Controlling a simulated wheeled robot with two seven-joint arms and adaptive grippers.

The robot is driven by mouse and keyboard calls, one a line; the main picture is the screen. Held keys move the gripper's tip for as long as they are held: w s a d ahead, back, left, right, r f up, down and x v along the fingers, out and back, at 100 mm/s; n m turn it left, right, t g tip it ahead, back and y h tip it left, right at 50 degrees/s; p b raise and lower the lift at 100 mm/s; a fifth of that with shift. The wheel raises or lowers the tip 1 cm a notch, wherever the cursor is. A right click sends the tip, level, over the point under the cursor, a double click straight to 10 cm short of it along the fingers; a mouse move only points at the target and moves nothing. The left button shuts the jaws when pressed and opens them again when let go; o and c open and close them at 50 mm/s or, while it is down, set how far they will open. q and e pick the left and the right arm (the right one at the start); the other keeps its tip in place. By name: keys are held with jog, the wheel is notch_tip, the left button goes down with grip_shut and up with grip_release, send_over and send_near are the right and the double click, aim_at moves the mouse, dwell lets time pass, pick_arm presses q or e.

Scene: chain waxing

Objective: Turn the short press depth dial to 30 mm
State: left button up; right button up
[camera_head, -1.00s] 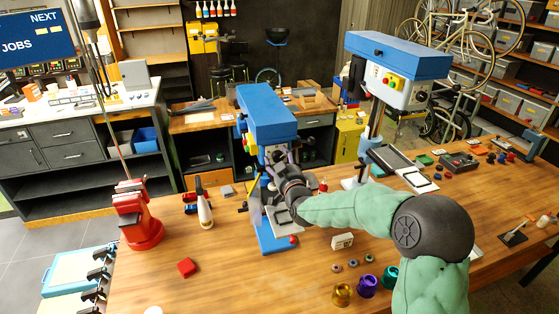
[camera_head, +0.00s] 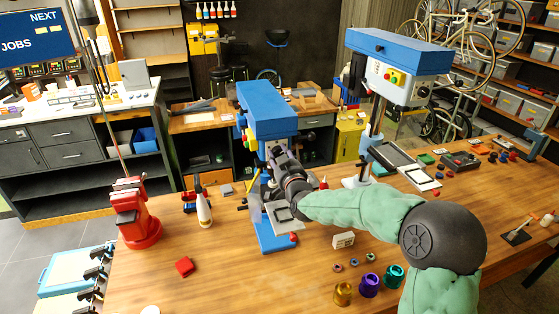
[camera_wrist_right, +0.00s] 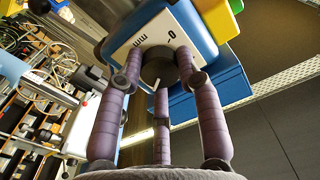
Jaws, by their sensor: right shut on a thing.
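The short press (camera_head: 268,112) is the smaller blue drill press left of the middle of the bench. My right gripper (camera_head: 275,155) is at the front of its head, below the blue cover. In the wrist view the gripper's three purple-grey fingers (camera_wrist_right: 158,75) are closed around a dark round dial (camera_wrist_right: 157,62). A white scale plate (camera_wrist_right: 180,42) behind the dial shows a "0" and "mm"; the other marks are covered by the dial and fingers. A small light pointer shows at the dial's edge. The dial is hidden by my gripper in the head view. My left gripper is out of view.
The taller blue press (camera_head: 398,70) stands to the right. A red stand (camera_head: 138,215) and a white-tipped bottle (camera_head: 204,208) are left of the short press.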

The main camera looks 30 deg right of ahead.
jog(key=shift+f, duration=0.3)
jog(key=o, duration=1)
jog(key=shift+o, duration=0.8)
jog(key=shift+r, duration=0.1)
jog(key=shift+s+r, duration=0.1)
jog(key=shift+s, duration=0.05)
jog(key=v, duration=1.1)
jog(key=shift+s, duration=0.35)
